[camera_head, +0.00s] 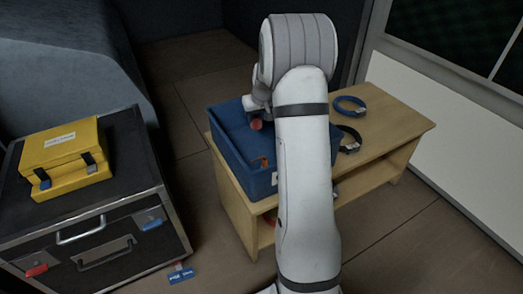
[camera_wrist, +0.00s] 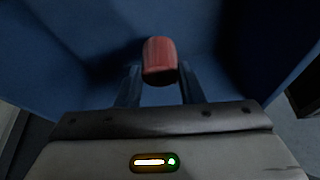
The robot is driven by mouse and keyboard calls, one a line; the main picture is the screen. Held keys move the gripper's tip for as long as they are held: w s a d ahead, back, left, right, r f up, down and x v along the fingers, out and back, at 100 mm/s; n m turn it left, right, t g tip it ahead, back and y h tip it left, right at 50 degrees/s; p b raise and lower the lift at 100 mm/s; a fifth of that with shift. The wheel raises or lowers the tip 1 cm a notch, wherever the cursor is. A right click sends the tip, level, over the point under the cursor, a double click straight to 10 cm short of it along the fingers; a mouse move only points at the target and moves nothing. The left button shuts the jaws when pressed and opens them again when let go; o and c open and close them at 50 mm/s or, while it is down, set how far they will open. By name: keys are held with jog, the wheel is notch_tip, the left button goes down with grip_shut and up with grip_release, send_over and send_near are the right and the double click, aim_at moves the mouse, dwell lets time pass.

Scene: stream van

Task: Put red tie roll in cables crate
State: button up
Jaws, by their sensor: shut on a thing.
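The red tie roll (camera_head: 256,124) is a small red cylinder at the end of my arm. In the wrist view the red tie roll (camera_wrist: 159,60) sits at the tips of my gripper (camera_wrist: 160,85), which is shut on it. The cables crate (camera_head: 233,170) is a blue open box on the wooden bench. In the head view my gripper (camera_head: 258,112) is over the crate's opening, and the crate's blue walls (camera_wrist: 60,60) surround the roll in the wrist view. I cannot tell how far the roll is above the crate floor. My arm hides the crate's right part.
A small orange-red item (camera_head: 260,162) shows inside the crate. A blue cable coil (camera_head: 350,105) and a black one (camera_head: 349,139) lie on the wooden bench (camera_head: 398,125). A yellow case (camera_head: 62,155) lies on a black flight case (camera_head: 130,165) at left. A blue tag (camera_head: 181,275) lies on the floor.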

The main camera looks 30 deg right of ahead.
notch_tip(320, 180, down, 9)
jog(key=b, duration=0.3)
jog(key=shift+r, duration=0.1)
jog(key=o, duration=1)
jog(key=shift+f, duration=0.2)
jog(key=shift+r, duration=0.3)
jog(key=p+v, duration=0.4)
jog(key=v, duration=0.7)
jog(key=s+a+r+g, duration=0.1)
jog(key=s+a+r, duration=0.5)
jog(key=s+a, duration=0.8)
jog(key=s, duration=0.3)
jog(key=s+a+g, duration=0.1)
jog(key=s+a, duration=0.1)
jog(key=s, duration=0.5)
jog(key=s+a+r+n+g, duration=0.1)
jog(key=s+a, duration=0.2)
jog(key=s, duration=0.3)
jog(key=shift+s+a, duration=0.35)
